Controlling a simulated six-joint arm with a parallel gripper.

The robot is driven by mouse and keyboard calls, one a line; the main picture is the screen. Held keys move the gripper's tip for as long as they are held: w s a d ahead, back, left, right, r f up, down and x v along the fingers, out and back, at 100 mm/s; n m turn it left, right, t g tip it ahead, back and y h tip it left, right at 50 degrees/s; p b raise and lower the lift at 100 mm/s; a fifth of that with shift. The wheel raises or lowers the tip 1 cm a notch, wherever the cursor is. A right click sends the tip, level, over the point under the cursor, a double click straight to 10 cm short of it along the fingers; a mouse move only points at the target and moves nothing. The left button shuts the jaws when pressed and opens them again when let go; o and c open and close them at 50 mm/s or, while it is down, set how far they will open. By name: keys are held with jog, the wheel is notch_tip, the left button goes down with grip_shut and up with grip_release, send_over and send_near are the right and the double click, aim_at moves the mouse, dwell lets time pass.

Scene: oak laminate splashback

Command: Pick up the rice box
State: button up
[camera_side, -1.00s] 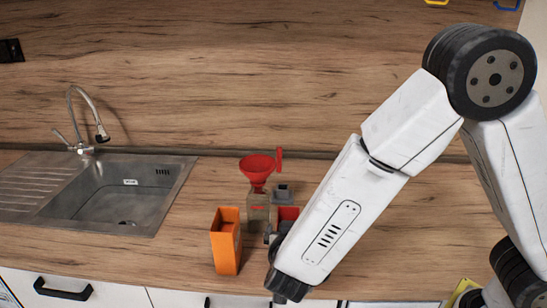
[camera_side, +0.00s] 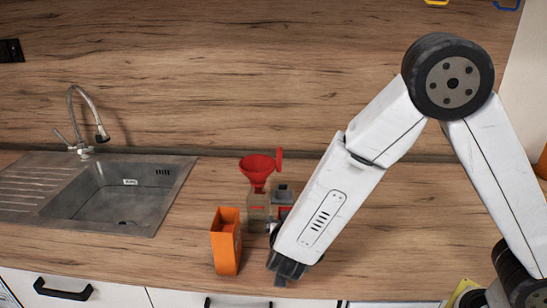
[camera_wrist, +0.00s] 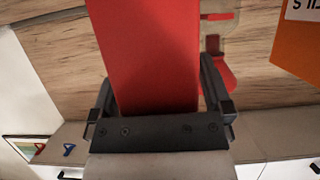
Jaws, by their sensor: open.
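A red box (camera_wrist: 155,50) fills the middle of the wrist view, between the two fingers of my gripper (camera_wrist: 158,88). Its printed face is not visible, so I cannot tell whether it is the rice box. In the side view only a bit of red (camera_side: 284,209) shows behind my arm. An open-topped orange box (camera_side: 226,246) stands to the left of my gripper (camera_side: 287,268). The orange box also shows at the right edge of the wrist view (camera_wrist: 298,52), with a partly cut-off white label. My gripper is open around the red box; contact cannot be made out.
A red funnel (camera_side: 257,168) sits over a beige container (camera_side: 258,204) behind the orange box. A small grey item (camera_side: 283,192) is beside it. The sink (camera_side: 120,190) is at the left. The wooden counter (camera_side: 400,230) is clear at the right.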

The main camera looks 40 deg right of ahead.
jog(key=shift+c, duration=0.2)
grip_shut()
jog(key=shift+r, duration=0.2)
dwell(0.4)
jog(key=shift+r, duration=4.85)
